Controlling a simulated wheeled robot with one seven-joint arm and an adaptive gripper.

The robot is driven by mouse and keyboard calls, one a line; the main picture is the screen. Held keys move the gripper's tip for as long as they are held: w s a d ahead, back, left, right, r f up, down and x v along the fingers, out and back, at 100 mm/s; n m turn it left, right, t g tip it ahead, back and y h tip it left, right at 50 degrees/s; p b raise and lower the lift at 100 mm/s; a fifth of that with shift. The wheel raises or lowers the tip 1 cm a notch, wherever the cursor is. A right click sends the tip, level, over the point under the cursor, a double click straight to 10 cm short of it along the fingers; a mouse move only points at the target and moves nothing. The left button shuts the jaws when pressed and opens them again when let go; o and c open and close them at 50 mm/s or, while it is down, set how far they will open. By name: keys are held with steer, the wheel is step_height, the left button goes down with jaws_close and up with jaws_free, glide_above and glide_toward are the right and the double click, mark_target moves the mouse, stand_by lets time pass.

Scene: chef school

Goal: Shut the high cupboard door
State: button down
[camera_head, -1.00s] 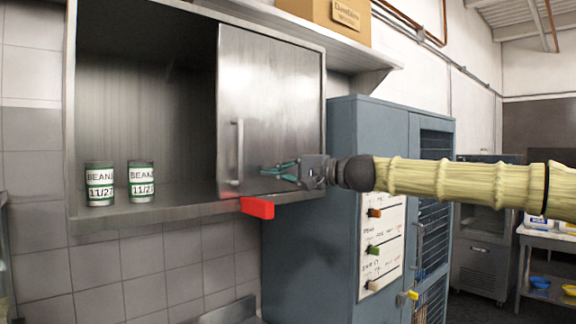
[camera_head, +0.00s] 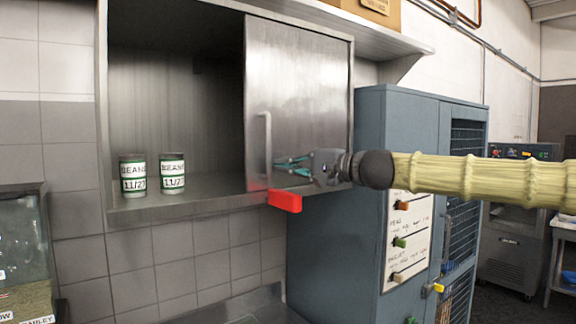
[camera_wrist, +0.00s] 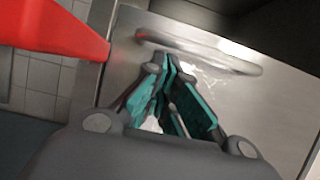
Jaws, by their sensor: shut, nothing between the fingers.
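The high cupboard (camera_head: 180,209) is a steel wall cupboard whose left half stands open. Its steel door (camera_head: 300,105) covers the right half and looks like a sliding panel. A vertical bar handle (camera_head: 267,145) is near the door's left edge. My gripper (camera_head: 278,164) is shut and empty, in front of the door just right of the handle. In the wrist view the teal fingers (camera_wrist: 168,75) point at the handle (camera_wrist: 200,52), with their tips close to it. I cannot tell whether they touch it.
Two bean cans (camera_head: 132,175) (camera_head: 172,173) stand inside the open left half. A red block-like part (camera_head: 285,200) sticks out below the door at the cupboard's lower edge. A blue-grey cabinet (camera_head: 340,240) stands to the right. A glass case (camera_head: 25,250) is at lower left.

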steer(key=shift+s+a+f, duration=0.15)
steer(key=shift+a, duration=0.1)
steer(key=s+a+b, duration=0.6)
steer(key=s+a, duration=0.3)
steer(key=a, duration=0.3)
steer(key=s+a+b, duration=0.6)
steer(key=s+a, duration=0.2)
steer(key=a, duration=0.4)
steer(key=shift+s+a, duration=0.2)
steer(key=shift+s, duration=0.2)
steer(key=s+d+b, duration=0.1)
steer(key=d+b, duration=0.2)
steer(key=d, duration=0.8)
steer(key=shift+s+d, duration=0.3)
steer(key=shift+s, duration=0.05)
